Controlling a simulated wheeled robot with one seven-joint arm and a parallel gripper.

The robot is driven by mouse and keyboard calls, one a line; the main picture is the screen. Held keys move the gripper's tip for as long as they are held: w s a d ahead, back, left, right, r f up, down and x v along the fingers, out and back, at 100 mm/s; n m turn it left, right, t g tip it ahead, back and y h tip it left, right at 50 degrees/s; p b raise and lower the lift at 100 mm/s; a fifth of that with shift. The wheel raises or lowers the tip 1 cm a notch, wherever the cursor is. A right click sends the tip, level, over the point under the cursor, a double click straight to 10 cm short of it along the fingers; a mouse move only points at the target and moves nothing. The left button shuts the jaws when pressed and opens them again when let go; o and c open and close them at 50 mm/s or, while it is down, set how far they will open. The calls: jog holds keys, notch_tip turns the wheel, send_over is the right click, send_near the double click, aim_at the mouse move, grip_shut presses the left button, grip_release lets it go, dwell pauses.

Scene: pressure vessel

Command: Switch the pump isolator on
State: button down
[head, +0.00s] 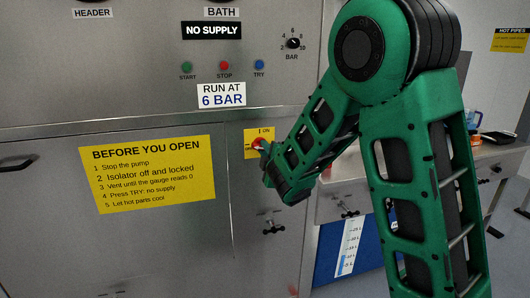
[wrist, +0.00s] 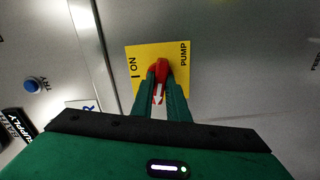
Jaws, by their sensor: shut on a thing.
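The pump isolator is a red handle (wrist: 158,70) on a yellow plate (wrist: 178,62) marked "I ON" and "PUMP" in the wrist view. In the head view the yellow plate (head: 251,135) is on the grey panel, with "I ON" at its top and part of the red handle (head: 257,143) showing. My gripper (wrist: 160,82) is shut on the red handle, one green finger on each side. A white mark on the handle points to the bottom of the wrist view, not at "ON". My gripper (head: 264,152) hides the plate's lower right part in the head view.
A yellow "BEFORE YOU OPEN" sign (head: 155,174) is left of the isolator. START (head: 186,66), STOP (head: 224,65) and TRY (head: 259,65) buttons and a bar knob (head: 293,43) are above. A small black valve handle (head: 272,227) is below. A counter with items is at right.

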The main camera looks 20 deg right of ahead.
jog(key=m, duration=1.1)
jog(key=shift+a+f+m, duration=0.1)
jog(key=shift+a+m, duration=0.15)
jog(key=shift+m, duration=1.85)
jog(key=shift+d, duration=0.1)
jog(key=c, duration=1.7)
grip_release()
